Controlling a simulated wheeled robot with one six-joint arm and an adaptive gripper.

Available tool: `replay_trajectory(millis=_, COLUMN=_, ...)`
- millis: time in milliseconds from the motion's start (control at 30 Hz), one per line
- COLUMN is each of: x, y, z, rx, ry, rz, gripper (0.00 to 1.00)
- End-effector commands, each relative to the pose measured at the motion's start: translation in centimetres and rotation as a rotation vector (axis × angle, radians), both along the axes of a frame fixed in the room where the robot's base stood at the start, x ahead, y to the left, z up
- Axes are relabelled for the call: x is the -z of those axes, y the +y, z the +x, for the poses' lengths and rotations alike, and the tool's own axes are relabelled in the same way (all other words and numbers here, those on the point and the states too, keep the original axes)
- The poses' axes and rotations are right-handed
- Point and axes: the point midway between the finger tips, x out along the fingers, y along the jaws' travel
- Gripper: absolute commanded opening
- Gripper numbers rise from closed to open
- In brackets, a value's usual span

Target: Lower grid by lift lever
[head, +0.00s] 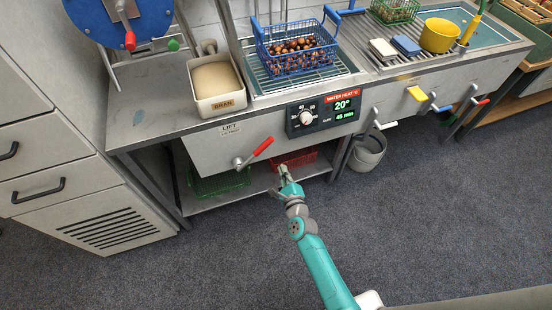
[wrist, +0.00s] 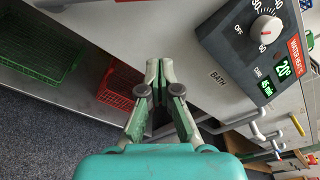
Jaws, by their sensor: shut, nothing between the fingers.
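The lift lever (head: 258,149) is on the front panel under the LIFT label, its red handle tilted up to the right from its pivot. The wire grid (head: 338,68) lies at the top of the left bath. A blue basket (head: 263,52) of chestnuts stands on it. My gripper (head: 283,169) is in front of the panel, below and to the right of the red handle and apart from it. In the wrist view the fingertips (wrist: 157,66) are together and empty. The lever is not visible in the wrist view.
A control box (head: 323,112) reads 20° and sits right of the lever. A BRAN tub (head: 217,85) stands left of the grid. Green (head: 219,184) and red (wrist: 118,84) crates are on the lower shelf. A grey bucket (head: 367,153) stands at right. Open floor lies in front.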

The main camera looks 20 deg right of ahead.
Motion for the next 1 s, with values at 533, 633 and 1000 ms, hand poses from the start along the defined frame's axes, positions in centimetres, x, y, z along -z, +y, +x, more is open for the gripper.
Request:
replay_trajectory(millis=533, x=0.6, y=-0.8, z=7.8, rx=0.001, ry=-0.001, rz=-0.001, gripper=0.00)
replay_trajectory(millis=633, x=0.8, y=-0.9, z=9.0, rx=0.001, ry=-0.001, rz=-0.001, gripper=0.00)
replay_trajectory(millis=1000, x=-0.1, y=0.0, z=9.2, rx=0.001, ry=-0.002, rz=0.001, gripper=0.00)
